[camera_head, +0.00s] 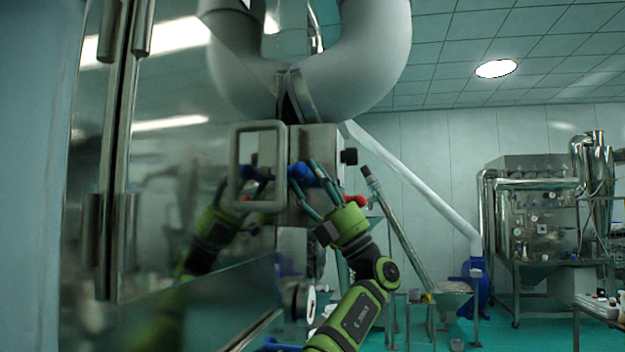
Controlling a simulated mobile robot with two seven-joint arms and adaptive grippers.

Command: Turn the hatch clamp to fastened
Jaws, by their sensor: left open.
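A blue piece (301,173), which looks like the handle of the hatch clamp, sits on the side of a metal box under the thick grey pipe. My left gripper (303,171) reaches up to it from below right. Its two dark fingers are spread, with the blue piece at their tips. I cannot tell whether they touch it. The fingers hide part of the clamp, so its exact angle is unclear. A red knob (358,200) shows just behind the gripper. My right gripper is not in view.
A shiny metal panel (170,210) fills the left and mirrors my arm. A grey rectangular handle frame (236,165) stands beside the clamp. The thick grey pipe (365,50) bends overhead. A slanted metal tube (395,225) is to the right. Other machinery (540,225) stands far right.

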